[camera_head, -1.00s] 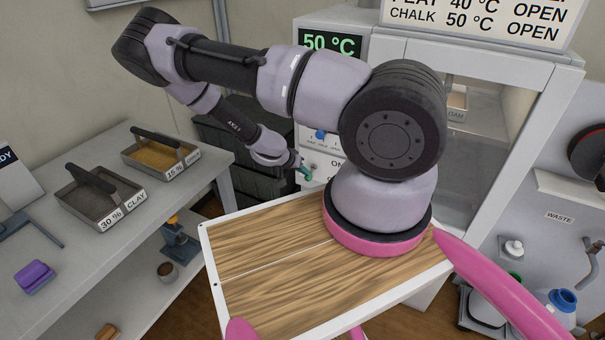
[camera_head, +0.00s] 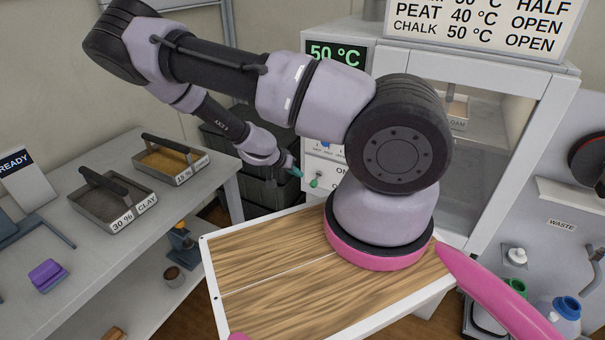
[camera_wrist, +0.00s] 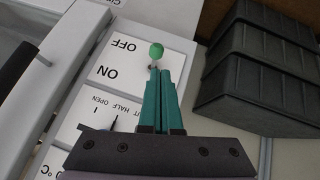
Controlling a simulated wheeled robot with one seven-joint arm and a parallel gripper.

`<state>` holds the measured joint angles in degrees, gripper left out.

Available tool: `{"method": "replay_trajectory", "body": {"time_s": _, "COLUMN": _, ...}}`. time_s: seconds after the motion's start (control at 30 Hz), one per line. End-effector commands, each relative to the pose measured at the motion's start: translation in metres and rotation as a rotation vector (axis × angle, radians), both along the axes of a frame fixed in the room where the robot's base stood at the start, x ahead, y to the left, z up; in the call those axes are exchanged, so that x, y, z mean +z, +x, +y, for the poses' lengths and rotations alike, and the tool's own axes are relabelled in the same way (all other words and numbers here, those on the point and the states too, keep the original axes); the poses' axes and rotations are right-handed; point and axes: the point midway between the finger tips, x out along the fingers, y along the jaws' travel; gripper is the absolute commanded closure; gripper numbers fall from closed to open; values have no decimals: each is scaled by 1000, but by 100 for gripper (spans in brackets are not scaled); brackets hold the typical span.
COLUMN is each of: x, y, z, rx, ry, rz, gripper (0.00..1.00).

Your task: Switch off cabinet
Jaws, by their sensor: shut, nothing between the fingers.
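The cabinet (camera_head: 484,165) is a white unit with a glass front and a green 50 °C display (camera_head: 336,54). Its ON/OFF switch is a short lever with a green ball knob (camera_head: 316,181), left of the labels. The knob points down, toward the OFF side. The wrist view shows the knob (camera_wrist: 156,50) and the OFF label (camera_wrist: 124,45) upside down. My gripper (camera_head: 298,172) is shut and empty, its teal fingertips close to the left of the knob in the head view. In the wrist view the fingertips (camera_wrist: 165,72) overlap the lever's base, so contact cannot be told.
A blue-knobbed HALF/OPEN selector (camera_head: 325,144) sits above the switch. Dark stacked crates (camera_head: 262,190) stand left of the cabinet. A bench (camera_head: 105,250) at left holds a clay tray (camera_head: 112,203) and another tray (camera_head: 172,163). My wooden top fills the foreground.

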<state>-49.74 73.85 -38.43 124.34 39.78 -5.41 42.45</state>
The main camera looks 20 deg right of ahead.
Motion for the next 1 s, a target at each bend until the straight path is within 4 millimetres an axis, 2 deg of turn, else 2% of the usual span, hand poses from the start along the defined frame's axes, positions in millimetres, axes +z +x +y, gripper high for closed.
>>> {"method": "replay_trajectory", "body": {"time_s": 0.1, "x": 8, "y": -8, "z": 18, "rx": 4, "ry": 0, "rz": -2, "gripper": 100}}
{"method": "replay_trajectory", "body": {"time_s": 0.3, "x": 17, "y": -18, "z": 37, "rx": 1, "ry": 0, "rz": -1, "gripper": 100}}
{"method": "replay_trajectory", "body": {"time_s": 1.0, "x": 21, "y": -22, "z": 45, "rx": -7, "ry": 16, "rz": 5, "gripper": 100}}
